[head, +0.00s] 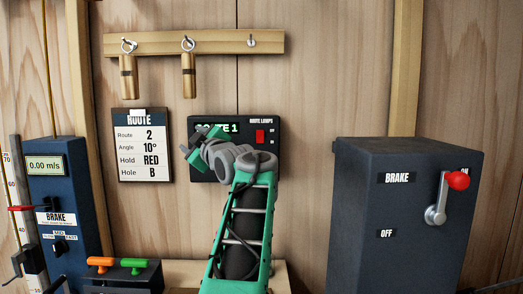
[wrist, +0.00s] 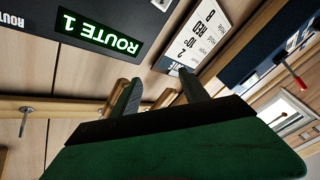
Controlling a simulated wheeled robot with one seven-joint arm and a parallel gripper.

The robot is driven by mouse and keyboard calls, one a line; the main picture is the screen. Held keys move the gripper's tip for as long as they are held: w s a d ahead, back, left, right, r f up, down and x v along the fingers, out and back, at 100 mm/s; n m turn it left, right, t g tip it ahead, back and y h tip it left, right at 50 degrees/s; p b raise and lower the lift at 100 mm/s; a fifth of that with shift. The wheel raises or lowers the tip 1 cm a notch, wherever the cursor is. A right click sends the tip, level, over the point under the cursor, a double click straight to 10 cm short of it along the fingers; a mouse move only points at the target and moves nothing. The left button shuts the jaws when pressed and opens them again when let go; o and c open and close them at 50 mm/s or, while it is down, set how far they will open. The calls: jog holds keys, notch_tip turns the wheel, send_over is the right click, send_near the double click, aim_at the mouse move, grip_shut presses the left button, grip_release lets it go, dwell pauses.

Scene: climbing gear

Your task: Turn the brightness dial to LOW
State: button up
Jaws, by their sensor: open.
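The dark route lamps panel (head: 271,160) is on the wooden wall in the middle of the head view. Its green display (head: 229,127) reads ROUTE 1 and also shows in the wrist view (wrist: 96,33). A red switch (head: 260,136) is on its right side. I see no brightness dial in either view; my arm covers much of the panel's lower part. My gripper (head: 196,142) is in front of the panel's left side. In the wrist view its two fingers (wrist: 158,78) are apart, with nothing between them.
A route card (head: 144,150) hangs left of the panel. Brass cylinders hang from a wooden rail (head: 215,42) above. A large brake box (head: 365,180) with a red-knobbed lever (head: 440,203) stands right. A blue brake unit (head: 72,185) and orange and green handles (head: 133,264) are left.

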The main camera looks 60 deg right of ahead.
jog(key=s+d+f+m+g+h, duration=0.25)
jog(key=s+d+f+m, duration=0.2)
jog(key=f, duration=0.25)
jog(key=s+d+f+m+g+h, duration=0.2)
jog(key=s+d+f+m+h, duration=0.1)
jog(key=f+m, duration=0.3)
jog(key=s+d+f+m+g+h, duration=0.2)
jog(key=s+d+f+m+g, duration=0.15)
jog(key=f, duration=0.45)
jog(key=s+r+m+h, duration=0.4)
jog(key=r+m, duration=0.2)
jog(key=p+x, duration=0.2)
jog(key=x, duration=0.5)
jog(key=shift+w+d+p, duration=0.15)
jog(key=shift+d+p, duration=0.15)
jog(key=shift+p, duration=0.05)
jog(key=shift+c, duration=0.4)
grip_shut()
